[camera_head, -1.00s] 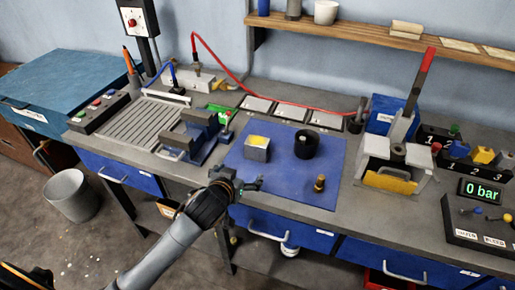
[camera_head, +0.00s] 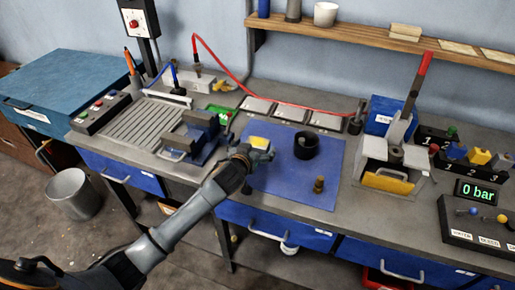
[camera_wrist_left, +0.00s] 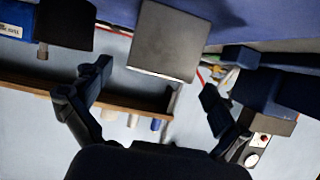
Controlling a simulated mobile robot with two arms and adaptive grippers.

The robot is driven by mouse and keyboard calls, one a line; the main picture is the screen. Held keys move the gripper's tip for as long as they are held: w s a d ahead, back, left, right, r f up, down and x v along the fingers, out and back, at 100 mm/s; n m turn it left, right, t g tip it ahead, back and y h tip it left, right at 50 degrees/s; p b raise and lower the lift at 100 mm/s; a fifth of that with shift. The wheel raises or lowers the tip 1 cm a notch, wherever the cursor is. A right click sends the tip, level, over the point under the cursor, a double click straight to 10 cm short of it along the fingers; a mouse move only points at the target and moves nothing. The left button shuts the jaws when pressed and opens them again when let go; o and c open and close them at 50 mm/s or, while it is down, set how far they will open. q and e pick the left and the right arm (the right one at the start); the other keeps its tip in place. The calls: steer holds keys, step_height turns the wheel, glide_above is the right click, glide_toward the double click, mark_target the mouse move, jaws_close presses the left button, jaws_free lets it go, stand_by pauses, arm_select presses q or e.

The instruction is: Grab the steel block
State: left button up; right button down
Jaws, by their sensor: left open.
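The steel block (camera_head: 258,141) stands on the blue mat, with a yellow patch on its top. In the head view my left gripper covers most of it. In the left wrist view the block (camera_wrist_left: 165,42) is a plain grey face at the top centre, ahead of the fingers. My left gripper (camera_head: 257,154) is at the block's near side. Its two fingers (camera_wrist_left: 155,95) are spread wide, with nothing held between them. Whether a finger touches the block cannot be told. My right gripper is in neither view.
A black ring (camera_head: 306,145) stands on the blue mat (camera_head: 295,184) right of the block, with a small brass piece (camera_head: 319,184) nearer. A blue vise (camera_head: 203,130) is close on the left. A grey press (camera_head: 390,160) stands right of the mat.

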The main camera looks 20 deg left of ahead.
mark_target(257, 145)
arm_select(q)
steer(key=shift+x, duration=1.75)
steer(key=shift+f, duration=0.1)
steer(key=c, duration=1.6)
steer(key=shift+c, duration=0.9)
